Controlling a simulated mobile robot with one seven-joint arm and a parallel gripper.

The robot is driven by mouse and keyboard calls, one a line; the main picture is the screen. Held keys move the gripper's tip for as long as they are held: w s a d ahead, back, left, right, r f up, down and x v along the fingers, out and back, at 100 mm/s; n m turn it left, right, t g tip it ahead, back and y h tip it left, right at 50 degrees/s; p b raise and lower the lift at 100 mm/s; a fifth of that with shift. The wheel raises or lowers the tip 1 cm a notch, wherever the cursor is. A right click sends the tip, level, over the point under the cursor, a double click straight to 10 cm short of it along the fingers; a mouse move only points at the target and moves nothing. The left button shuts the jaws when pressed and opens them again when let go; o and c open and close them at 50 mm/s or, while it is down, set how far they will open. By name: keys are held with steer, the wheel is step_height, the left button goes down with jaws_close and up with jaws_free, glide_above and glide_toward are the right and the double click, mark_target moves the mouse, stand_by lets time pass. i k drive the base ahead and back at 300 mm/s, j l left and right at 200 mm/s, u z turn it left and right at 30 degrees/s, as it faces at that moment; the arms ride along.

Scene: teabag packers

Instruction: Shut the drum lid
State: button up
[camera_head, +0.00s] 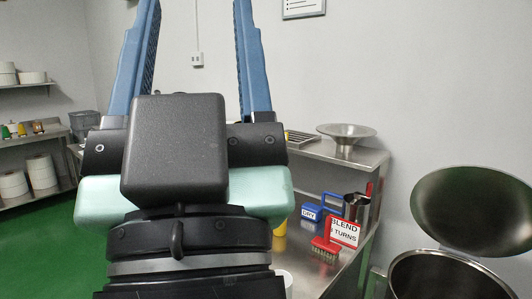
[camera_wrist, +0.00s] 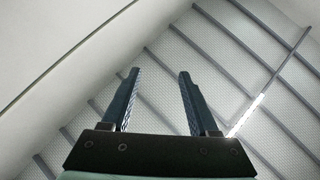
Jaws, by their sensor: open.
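The drum (camera_head: 440,284) is at the lower right of the head view, partly cut off by the bottom edge. Its round metal lid (camera_head: 474,212) stands raised and tilted back above the far side of the drum, so the drum's dark mouth is open. My gripper (camera_head: 197,8) is raised in front of the head camera at left, its blue fingers pointing up and spread apart. It is open and empty, well to the left of the lid and apart from it. The wrist view shows its two fingers (camera_wrist: 158,75) apart, with nothing between them.
Shelves with white rolls (camera_head: 40,171) stand at far left. Green floor (camera_head: 40,240) is clear there. The wrist view faces the ceiling (camera_wrist: 200,60).

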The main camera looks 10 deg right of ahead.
mark_target(474, 212)
steer(key=i+z, duration=0.2)
steer(key=z, duration=0.15)
steer(key=i+z, duration=0.2)
steer(key=z, duration=0.15)
steer(key=i+j+z, duration=0.15)
steer(key=z, duration=0.15)
steer(key=i+j+z, duration=0.2)
steer(key=i+j, duration=0.7)
